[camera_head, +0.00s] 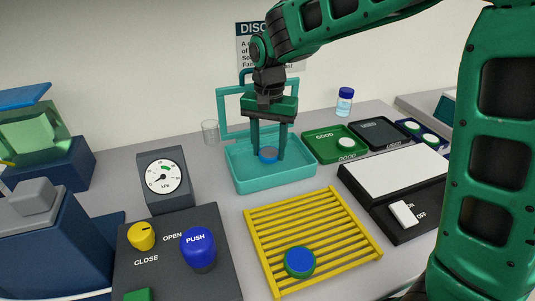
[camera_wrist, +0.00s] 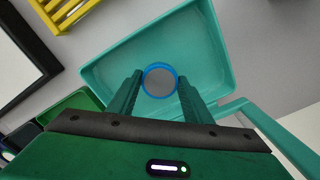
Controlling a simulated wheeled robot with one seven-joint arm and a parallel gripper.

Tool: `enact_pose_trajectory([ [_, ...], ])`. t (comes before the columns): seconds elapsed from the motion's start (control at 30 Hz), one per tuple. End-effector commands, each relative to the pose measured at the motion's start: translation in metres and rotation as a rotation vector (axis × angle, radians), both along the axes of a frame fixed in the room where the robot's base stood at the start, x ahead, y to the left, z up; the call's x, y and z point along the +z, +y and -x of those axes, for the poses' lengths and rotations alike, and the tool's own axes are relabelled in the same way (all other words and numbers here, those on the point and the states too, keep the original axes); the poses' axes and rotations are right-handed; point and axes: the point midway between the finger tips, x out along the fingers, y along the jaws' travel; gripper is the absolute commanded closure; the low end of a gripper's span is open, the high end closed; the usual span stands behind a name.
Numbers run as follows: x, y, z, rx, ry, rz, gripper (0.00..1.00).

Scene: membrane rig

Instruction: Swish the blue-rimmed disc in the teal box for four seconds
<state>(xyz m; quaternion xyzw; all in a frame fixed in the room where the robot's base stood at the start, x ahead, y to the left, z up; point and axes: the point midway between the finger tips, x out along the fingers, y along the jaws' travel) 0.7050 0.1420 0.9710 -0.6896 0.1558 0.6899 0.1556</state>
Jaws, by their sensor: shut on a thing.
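The blue-rimmed disc (camera_head: 268,155) has a grey face. My gripper (camera_head: 268,152) is shut on it, pointing down inside the walls of the teal box (camera_head: 285,183). In the wrist view the disc (camera_wrist: 160,80) sits between my two fingers (camera_wrist: 158,88), over the floor of the teal box (camera_wrist: 105,76). I cannot tell whether the disc touches the box floor.
A yellow rack (camera_head: 330,236) with a blue and green disc (camera_head: 299,262) is in front. The green GOOD tray (camera_head: 322,155) holds a white disc, and the black USED tray (camera_head: 379,134) is beside it. A gauge (camera_head: 164,178) stands left; a clear cup (camera_head: 210,132) is behind.

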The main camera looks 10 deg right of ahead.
Motion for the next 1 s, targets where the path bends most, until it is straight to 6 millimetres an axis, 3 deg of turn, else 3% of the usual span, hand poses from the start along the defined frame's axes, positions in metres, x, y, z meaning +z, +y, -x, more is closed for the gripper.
enact_pose_trajectory([
  [0.5, 0.052, 0.000, 0.000, -0.001, -0.001, 0.000, 0.76],
  [1.0, 0.057, 0.000, 0.000, -0.001, 0.000, 0.000, 0.76],
])
